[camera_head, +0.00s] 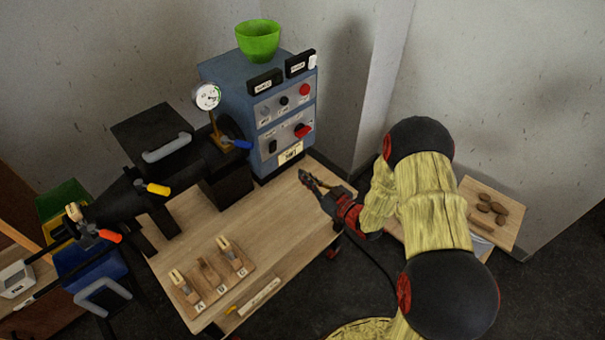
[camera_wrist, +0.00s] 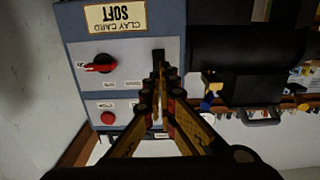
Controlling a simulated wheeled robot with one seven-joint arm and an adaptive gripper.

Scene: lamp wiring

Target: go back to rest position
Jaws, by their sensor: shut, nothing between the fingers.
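My gripper (camera_head: 306,178) shows in the head view above the right edge of the wooden table (camera_head: 285,225), in front of the blue control cabinet. In the wrist view my gripper (camera_wrist: 160,75) has its two fingers together and empty, pointing toward the cabinet's panel. The blue cabinet (camera_head: 225,75) bears red and black knobs and a label. In the wrist view its panel (camera_wrist: 80,50) appears upside down, with a "CLAY CARD SOFT" label (camera_wrist: 115,16). My arm reaches in from the right side of the head view.
A green bowl (camera_head: 258,40) stands on the cabinet. A dark machine with a round gauge (camera_head: 207,96) is left of it. A wooden rack with clips (camera_head: 212,275) lies at the table's front. A small side table (camera_head: 508,222) holds several brown lumps. The table's middle is clear.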

